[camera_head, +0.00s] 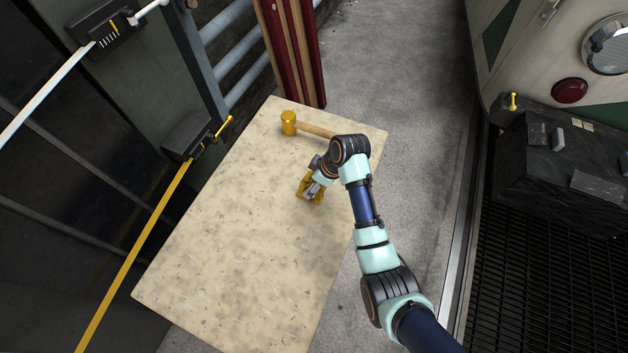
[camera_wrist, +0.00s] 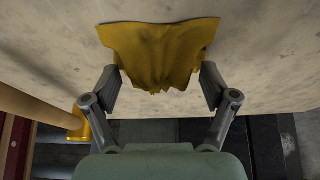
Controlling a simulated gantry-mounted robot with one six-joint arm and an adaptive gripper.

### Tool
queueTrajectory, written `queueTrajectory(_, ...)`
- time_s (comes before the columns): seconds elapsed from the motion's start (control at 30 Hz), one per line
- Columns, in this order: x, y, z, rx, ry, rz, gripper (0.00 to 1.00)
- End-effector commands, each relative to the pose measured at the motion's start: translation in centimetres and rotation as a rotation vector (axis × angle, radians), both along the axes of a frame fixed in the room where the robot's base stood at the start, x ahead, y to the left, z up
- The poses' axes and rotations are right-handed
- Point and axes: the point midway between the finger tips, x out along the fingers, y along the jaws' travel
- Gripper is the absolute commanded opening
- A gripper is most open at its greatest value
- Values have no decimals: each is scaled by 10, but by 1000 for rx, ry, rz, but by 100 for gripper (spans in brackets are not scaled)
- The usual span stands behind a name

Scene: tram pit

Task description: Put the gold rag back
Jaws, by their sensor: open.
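The gold rag (camera_wrist: 160,48) lies crumpled on the board, with a raised fold in its middle. In the head view the rag (camera_head: 303,186) shows partly, beneath my gripper. My gripper (camera_head: 310,191) is above the far part of the board. In the wrist view my gripper (camera_wrist: 160,88) is open, with one finger on each side of the rag's near, bunched edge. Whether the fingers touch the cloth I cannot tell.
A gold-headed mallet (camera_head: 289,123) lies on the board (camera_head: 215,250) near its far edge, its wooden handle running toward my arm. A yellow lever (camera_head: 224,125) and a yellow strip (camera_head: 135,255) are at the left. The board's near part is clear.

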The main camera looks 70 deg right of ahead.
Motion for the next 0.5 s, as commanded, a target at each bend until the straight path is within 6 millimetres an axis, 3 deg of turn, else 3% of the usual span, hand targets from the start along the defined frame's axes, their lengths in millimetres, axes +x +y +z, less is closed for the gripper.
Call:
queueTrajectory(0.07,0,0,-8,-1,-1,1,85)
queueTrajectory(0.13,-5,-1,14,-3,-3,-1,85)
queueTrajectory(0.3,-21,1,48,-2,-2,-1,85)
queueTrajectory(0.5,-31,2,68,0,-1,0,85)
